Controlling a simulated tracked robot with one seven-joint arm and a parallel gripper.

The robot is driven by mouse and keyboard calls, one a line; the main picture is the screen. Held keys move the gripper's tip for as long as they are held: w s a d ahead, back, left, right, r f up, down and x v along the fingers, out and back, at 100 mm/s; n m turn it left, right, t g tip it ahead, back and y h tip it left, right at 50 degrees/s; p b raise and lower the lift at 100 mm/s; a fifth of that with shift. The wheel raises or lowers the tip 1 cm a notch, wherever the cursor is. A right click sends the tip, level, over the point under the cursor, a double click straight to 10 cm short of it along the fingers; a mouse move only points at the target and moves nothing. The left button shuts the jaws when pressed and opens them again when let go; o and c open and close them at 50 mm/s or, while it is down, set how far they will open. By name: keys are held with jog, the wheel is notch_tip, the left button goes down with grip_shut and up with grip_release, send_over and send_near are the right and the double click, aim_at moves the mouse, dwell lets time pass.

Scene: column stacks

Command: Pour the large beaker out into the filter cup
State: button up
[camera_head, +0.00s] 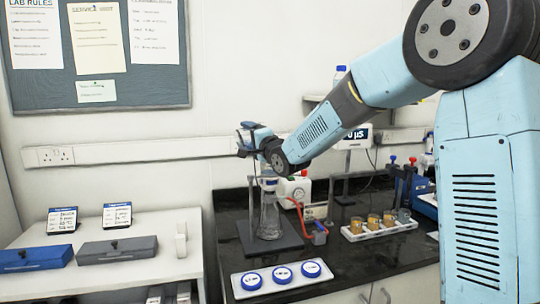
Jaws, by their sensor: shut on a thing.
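My gripper (248,142) is at the far end of my arm, above the back left part of the black bench. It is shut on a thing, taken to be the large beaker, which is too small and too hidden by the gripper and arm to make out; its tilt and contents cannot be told. The filter cup (268,182) sits just below the gripper, on top of a clear conical flask (269,217). The arm and gripper partly cover the cup's top. The flask stands upright on a dark stand base (287,243).
A white pump box (294,191) with a red knob and red tubing stands right of the flask. A white rack (380,229) holds several small beakers, some amber. A white tray (248,291) with blue discs lies in front. Bottles and blue equipment crowd the right.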

jog(key=shift+w+d+r+m+p, duration=0.15)
jog(key=shift+r+m+p, duration=0.2)
jog(key=shift+m, duration=0.3)
jog(key=shift+w+d+r+m+p, duration=0.1)
jog(key=shift+r+m+p, duration=0.2)
jog(key=shift+m, duration=0.35)
dwell(0.7)
jog(key=shift+d+r+m, duration=0.25)
jog(key=shift+r+m, duration=0.1)
jog(key=shift+m, duration=0.45)
jog(key=shift+w+d+r+m+t+h+p, duration=0.1)
jog(key=shift+w+r+m+t+h+p, duration=0.15)
jog(key=shift+m+t, duration=0.2)
jog(key=m, duration=0.2)
jog(key=d+r+m, duration=0.1)
jog(key=w+d+m+h, duration=0.1)
jog(key=m, duration=0.1)
jog(key=shift+r+m, duration=0.25)
jog(key=shift+m, duration=0.1)
jog(key=shift+s+a+f+n, duration=0.2)
jog(key=shift+a+n, duration=0.15)
jog(key=shift+n, duration=0.35)
jog(key=n, duration=0.2)
jog(key=a+f+n+y, duration=0.1)
jog(key=n, duration=0.1)
jog(key=shift+s+a+f+g, duration=0.15)
jog(key=shift+s+g, duration=0.1)
jog(key=shift+s, duration=0.15)
jog(key=shift+n, duration=0.3)
